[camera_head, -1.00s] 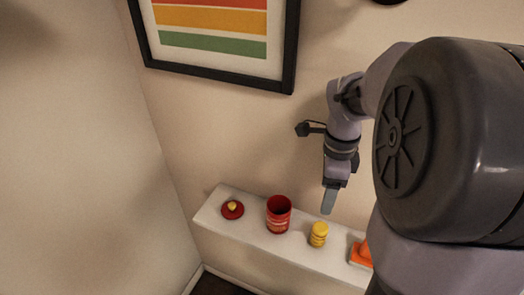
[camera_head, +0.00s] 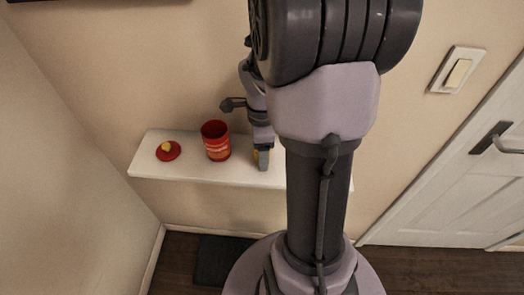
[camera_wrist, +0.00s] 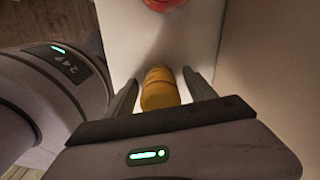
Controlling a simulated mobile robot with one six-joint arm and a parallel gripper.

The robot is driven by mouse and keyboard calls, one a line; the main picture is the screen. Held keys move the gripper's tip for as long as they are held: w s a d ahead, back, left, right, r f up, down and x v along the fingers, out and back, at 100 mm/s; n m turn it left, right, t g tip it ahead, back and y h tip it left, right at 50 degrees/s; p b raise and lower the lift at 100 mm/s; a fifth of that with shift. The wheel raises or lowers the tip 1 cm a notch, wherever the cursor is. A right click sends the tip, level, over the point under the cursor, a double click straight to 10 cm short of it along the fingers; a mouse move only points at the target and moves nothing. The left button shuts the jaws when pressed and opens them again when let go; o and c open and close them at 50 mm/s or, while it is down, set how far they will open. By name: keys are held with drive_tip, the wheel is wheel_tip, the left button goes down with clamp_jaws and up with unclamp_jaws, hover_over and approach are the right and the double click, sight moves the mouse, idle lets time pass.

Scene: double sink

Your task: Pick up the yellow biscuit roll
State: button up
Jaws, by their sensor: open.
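The yellow biscuit roll (camera_wrist: 160,92) stands on the white shelf between my gripper's two fingers in the wrist view. In the head view only a sliver of the roll (camera_head: 256,156) shows beside a finger. My gripper (camera_wrist: 160,76) is open, with one finger on each side of the roll. I cannot tell whether either finger touches it. In the head view my gripper (camera_head: 263,160) points down at the shelf, partly hidden by my arm.
An open red can (camera_head: 216,141) stands left of the roll on the white shelf (camera_head: 190,170). A red lid with a yellow knob (camera_head: 167,150) lies further left. The wall is close behind. A door (camera_head: 460,190) stands at the right.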

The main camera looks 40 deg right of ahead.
clamp_jaws()
drive_tip(key=shift+r, duration=0.15)
